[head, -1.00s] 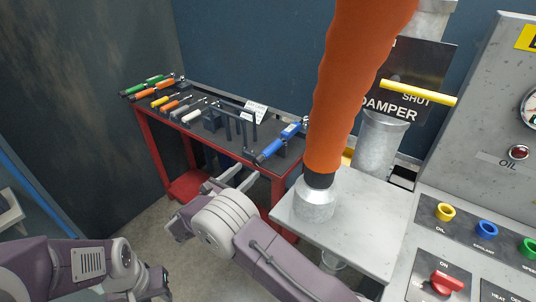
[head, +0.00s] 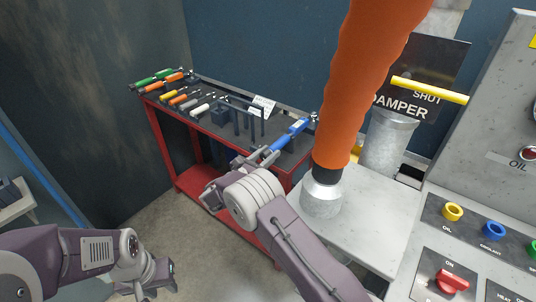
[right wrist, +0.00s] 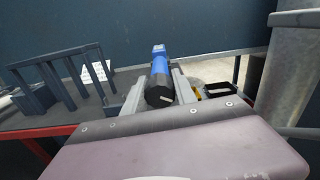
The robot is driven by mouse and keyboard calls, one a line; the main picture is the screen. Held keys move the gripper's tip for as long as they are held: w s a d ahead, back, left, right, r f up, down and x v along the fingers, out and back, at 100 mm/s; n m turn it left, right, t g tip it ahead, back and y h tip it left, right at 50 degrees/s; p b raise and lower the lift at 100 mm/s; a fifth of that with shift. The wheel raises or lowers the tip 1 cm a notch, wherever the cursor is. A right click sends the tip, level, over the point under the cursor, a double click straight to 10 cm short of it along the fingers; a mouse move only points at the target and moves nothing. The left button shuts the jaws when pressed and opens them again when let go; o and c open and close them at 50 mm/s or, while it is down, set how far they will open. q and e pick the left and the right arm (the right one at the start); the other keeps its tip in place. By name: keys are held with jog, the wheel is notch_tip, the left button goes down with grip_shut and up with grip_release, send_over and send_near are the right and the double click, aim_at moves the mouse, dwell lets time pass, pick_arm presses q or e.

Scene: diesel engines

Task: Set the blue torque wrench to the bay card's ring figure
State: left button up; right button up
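The blue torque wrench (head: 292,132) lies at the right end of the red bench, its handle toward my right gripper. My right gripper (head: 262,153) has reached the handle end. In the right wrist view the blue wrench (right wrist: 160,76) with its dark end cap sits between the two spread fingers, with a narrow gap visible on the left side. A white card (head: 262,106) stands behind the wrench; its print is too small to read, and I cannot tell if it is the bay card. My left gripper (head: 152,287) is low at the bottom left, empty-looking, its fingers unclear.
Several other coloured-handled wrenches (head: 175,90) lie on the left of the red bench (head: 183,150). Dark upright posts (head: 250,122) stand left of the blue wrench. An orange hose (head: 360,90) and a grey side table (head: 375,225) are close on the right, beside the control panel.

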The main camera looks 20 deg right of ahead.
grip_shut()
jog(key=shift+f, duration=0.1)
jog(key=m+b, duration=0.2)
jog(key=shift+f+m+b, duration=0.15)
jog(key=shift+m+b, duration=0.15)
jog(key=shift+b, duration=0.05)
jog(key=m+b, duration=0.6)
jog(key=shift+f+b, duration=0.1)
jog(key=shift+b, duration=0.25)
jog(key=shift+r+m+b, duration=0.25)
jog(key=shift+m+b, duration=1.45)
jog(key=shift+b, duration=0.05)
jog(key=o, duration=0.9)
grip_release()
